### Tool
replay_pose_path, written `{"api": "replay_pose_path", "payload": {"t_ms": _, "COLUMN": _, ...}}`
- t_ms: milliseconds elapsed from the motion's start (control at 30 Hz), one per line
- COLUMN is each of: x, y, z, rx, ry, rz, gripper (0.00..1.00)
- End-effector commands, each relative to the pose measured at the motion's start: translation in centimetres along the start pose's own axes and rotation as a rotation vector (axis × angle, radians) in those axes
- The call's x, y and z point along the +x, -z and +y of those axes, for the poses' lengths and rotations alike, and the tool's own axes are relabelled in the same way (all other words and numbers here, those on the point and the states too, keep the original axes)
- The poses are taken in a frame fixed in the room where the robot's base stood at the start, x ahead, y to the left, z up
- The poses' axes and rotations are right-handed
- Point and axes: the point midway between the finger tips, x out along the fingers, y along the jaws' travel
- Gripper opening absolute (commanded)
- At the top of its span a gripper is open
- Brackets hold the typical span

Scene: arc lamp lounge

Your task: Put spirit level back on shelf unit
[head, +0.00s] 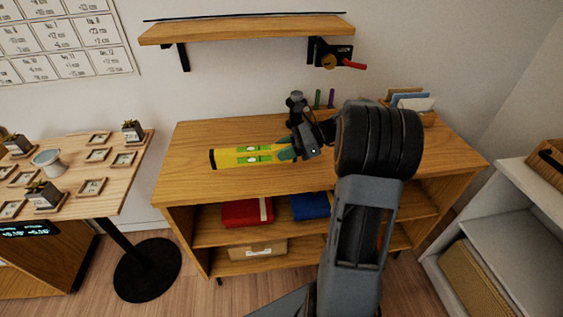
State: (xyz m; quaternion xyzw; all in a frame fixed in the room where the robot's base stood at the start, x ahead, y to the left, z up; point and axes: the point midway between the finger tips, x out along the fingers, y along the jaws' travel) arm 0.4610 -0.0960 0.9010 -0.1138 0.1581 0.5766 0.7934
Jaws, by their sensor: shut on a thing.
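The yellow spirit level (230,157) with green vial windows shows in the head view, lying roughly level over the left part of the shelf unit's wooden top. The shelf unit (190,185) is a low wooden cabinet with open shelves below. My gripper (289,151) is shut on the right end of the spirit level. The level's right end is hidden by the gripper. I cannot tell whether the level touches the top or hangs just above it.
A wall shelf (240,30) hangs above the unit. A letter holder (412,105) stands at the top's back right. A red box (246,212) and a blue box (310,206) sit on the shelf below. A small table (110,190) with plants stands left.

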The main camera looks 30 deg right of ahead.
Motion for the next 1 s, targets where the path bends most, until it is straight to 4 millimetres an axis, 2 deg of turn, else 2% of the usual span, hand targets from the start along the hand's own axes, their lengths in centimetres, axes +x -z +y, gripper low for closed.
{"api": "replay_pose_path", "payload": {"t_ms": 100, "x": 0.5, "y": 1.0, "z": -0.9, "rx": -0.001, "ry": 0.0, "rz": -0.001, "gripper": 0.0}}
{"api": "replay_pose_path", "payload": {"t_ms": 367, "x": 0.9, "y": 1.7, "z": -1.6, "rx": -0.002, "ry": 0.0, "rz": -0.001, "gripper": 0.0}}
{"api": "replay_pose_path", "payload": {"t_ms": 467, "x": 1.2, "y": 2.5, "z": -2.2, "rx": -0.001, "ry": -0.001, "rz": -0.001, "gripper": 0.0}}
{"api": "replay_pose_path", "payload": {"t_ms": 667, "x": 2.2, "y": 4.9, "z": -2.1, "rx": 0.001, "ry": 0.0, "rz": -0.001, "gripper": 0.0}}
{"api": "replay_pose_path", "payload": {"t_ms": 1000, "x": 2.3, "y": 5.2, "z": -2.1, "rx": -0.002, "ry": 0.001, "rz": -0.001, "gripper": 0.0}}
